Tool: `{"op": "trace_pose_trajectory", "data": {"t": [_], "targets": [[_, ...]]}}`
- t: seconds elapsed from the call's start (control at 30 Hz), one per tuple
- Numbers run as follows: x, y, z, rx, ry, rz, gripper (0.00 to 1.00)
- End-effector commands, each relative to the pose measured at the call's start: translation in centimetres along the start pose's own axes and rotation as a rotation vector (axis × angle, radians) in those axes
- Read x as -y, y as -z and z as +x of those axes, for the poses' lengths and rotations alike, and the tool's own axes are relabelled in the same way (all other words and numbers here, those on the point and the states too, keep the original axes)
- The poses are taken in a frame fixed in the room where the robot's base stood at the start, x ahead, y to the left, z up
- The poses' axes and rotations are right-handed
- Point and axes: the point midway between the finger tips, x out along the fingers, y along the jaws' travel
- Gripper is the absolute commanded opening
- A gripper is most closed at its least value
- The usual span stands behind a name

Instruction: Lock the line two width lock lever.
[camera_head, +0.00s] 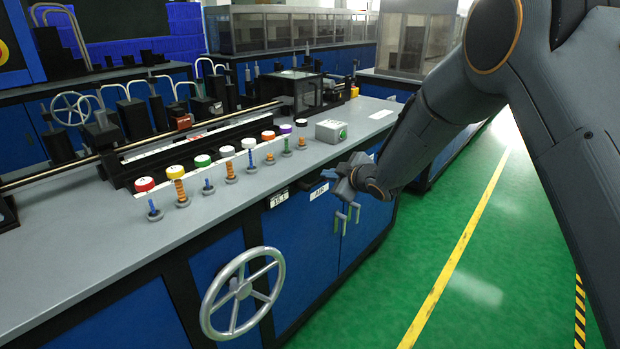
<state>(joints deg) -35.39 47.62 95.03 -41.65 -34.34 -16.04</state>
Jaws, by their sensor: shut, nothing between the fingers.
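My gripper (333,178) is shut and empty, at the front edge of the grey bench near its right part. Two small white label plates sit on that edge left of my gripper: a left one (279,199) and a right one (319,192), the right one close beside it. Their print is too small to read surely. Two pale upright handles (347,217) show on the blue front just below my gripper. I cannot tell which part is the line two width lock lever; my gripper may hide it.
A large grey handwheel (242,293) stands out from the bench front at lower left. Several coloured knobs (202,160) and small posts (179,193) stand on the bench top (110,227). A grey box (331,131) sits behind my gripper. The green floor (470,230) at right is clear.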

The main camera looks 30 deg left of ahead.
Motion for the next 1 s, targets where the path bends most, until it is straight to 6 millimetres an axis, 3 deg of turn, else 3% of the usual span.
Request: {"op": "trace_pose_trajectory", "data": {"t": [0.2, 0.47, 0.8, 1.0], "targets": [[-0.1, 0.1, -0.3, 0.004, 0.003, 0.002, 0.0], [-2.4, 2.1, -2.5, 0.002, -0.001, 0.0, 0.0], [-4.7, 1.4, -8.8, 0.002, -0.004, 0.001, 0.0], [-5.4, 1.1, -11.2, 0.002, -0.003, 0.001, 0.0]]}}
